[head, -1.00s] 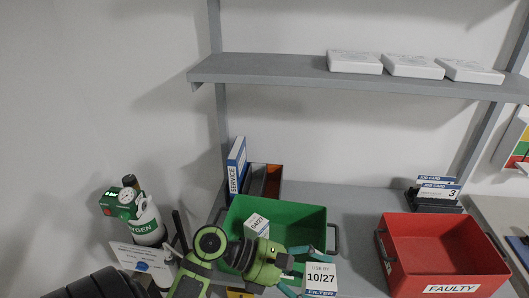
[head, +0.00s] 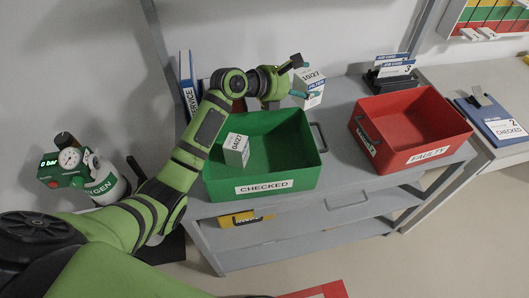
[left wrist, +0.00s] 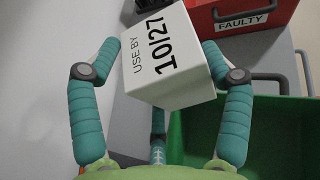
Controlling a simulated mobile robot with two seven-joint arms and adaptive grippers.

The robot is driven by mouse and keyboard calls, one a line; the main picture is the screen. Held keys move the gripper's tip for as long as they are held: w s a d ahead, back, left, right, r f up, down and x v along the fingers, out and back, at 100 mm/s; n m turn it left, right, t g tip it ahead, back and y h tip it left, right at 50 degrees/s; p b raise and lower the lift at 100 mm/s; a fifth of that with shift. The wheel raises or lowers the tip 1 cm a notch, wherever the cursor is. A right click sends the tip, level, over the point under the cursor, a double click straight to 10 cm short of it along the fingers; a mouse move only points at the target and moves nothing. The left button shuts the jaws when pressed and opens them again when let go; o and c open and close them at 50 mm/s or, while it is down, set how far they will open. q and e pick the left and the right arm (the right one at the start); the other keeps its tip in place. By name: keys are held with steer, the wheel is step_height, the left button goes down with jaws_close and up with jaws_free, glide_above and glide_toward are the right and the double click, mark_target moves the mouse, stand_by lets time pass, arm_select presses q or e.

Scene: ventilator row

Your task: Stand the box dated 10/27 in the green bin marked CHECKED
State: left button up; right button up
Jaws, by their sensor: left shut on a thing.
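The white box dated 10/27 (head: 313,86) is held in my left gripper (head: 299,78), near the back right corner of the green bin marked CHECKED (head: 264,186). In the left wrist view the box (left wrist: 165,62) is tilted between the two teal fingers, its USE BY 10/27 face toward the camera. The green bin (left wrist: 245,130) shows at lower right there, apart from the box. Another white box dated 04/27 (head: 236,148) stands in the left part of the bin. My right gripper is out of view.
A red FAULTY bin (head: 420,153) stands right of the green bin on the grey shelf. A blue SERVICE binder (head: 187,85) stands behind left. An oxygen cylinder (head: 107,184) is at left. Job card holders (head: 391,72) stand behind the red bin.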

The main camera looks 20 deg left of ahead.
arm_select(q)
steer(key=s+a+f+p, duration=0.1)
steer(key=s+a+f, duration=0.2)
steer(key=s+f, duration=0.7)
steer(key=shift+s+a+f+p, duration=0.15)
steer(key=shift+a+f+p, duration=0.05)
steer(key=shift+a+p, duration=0.1)
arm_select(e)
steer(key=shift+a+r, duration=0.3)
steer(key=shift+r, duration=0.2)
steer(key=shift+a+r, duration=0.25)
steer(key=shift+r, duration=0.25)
arm_select(q)
steer(key=shift+f, duration=0.6)
steer(key=o, duration=0.9)
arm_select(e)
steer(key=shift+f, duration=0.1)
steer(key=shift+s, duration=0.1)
